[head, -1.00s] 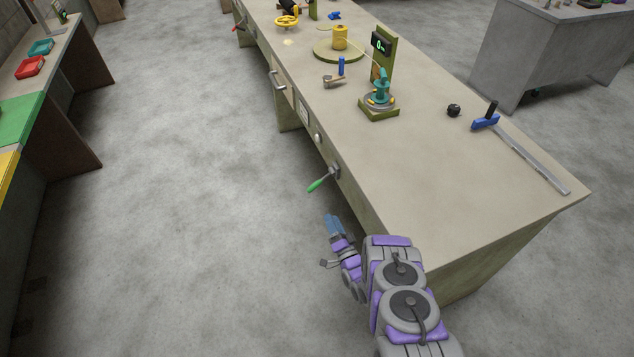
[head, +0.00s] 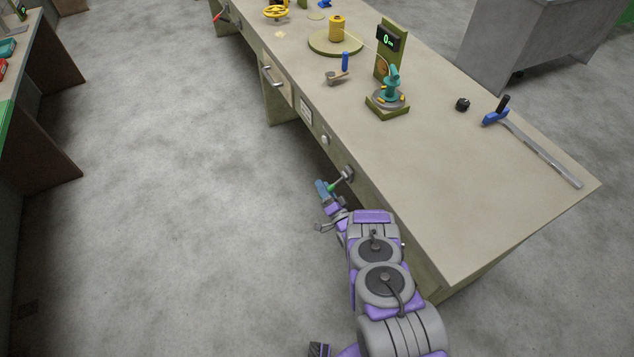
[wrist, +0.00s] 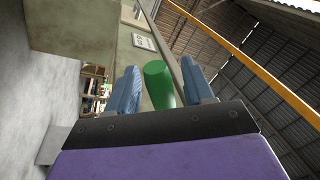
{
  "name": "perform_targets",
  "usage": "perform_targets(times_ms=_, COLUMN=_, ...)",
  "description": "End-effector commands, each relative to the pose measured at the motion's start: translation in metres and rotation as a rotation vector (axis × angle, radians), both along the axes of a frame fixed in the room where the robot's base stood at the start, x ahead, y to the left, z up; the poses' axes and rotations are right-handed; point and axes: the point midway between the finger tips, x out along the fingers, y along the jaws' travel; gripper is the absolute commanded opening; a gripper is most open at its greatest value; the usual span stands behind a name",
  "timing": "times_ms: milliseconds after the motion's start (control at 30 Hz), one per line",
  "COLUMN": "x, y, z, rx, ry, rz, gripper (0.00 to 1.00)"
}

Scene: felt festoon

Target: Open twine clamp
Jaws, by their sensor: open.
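A green-handled lever (head: 337,187) sticks out from the front of the bench on a round grey mount (head: 348,175). My gripper (head: 323,189) is open at this handle. In the wrist view the green handle (wrist: 158,85) stands between my two blue fingers (wrist: 161,88), with a gap visible on its left; contact on the right is unclear. A teal clamp-like device (head: 393,84) stands on a round grey base in an olive tray (head: 388,112) on the bench. Twine (head: 366,45) runs from a yellow spool (head: 337,29) toward the olive post beside this device.
The post carries a display reading 0 (head: 388,39). A blue-handled hammer-like tool (head: 338,75), a black knob-like piece (head: 462,104) and a long metal bar with a blue slider (head: 540,152) lie on the bench (head: 460,210). A drawer handle (head: 271,78) projects from its front. The floor to the left is clear.

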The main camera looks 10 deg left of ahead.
Motion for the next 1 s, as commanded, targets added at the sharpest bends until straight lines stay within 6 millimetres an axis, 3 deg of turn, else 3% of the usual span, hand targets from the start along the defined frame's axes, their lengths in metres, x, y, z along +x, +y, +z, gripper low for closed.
perform_targets(times_ms=367, x=0.0024, y=-0.0066, z=0.0029, rx=0.008, ry=0.0, rz=0.0, gripper=0.52)
perform_targets(times_ms=900, x=0.0023, y=0.0008, z=-0.0003, rx=0.0, ry=0.003, rz=0.004, gripper=0.01)
perform_targets(times_ms=1000, x=0.002, y=0.0008, z=-0.0004, rx=0.0, ry=0.003, rz=0.005, gripper=0.0)
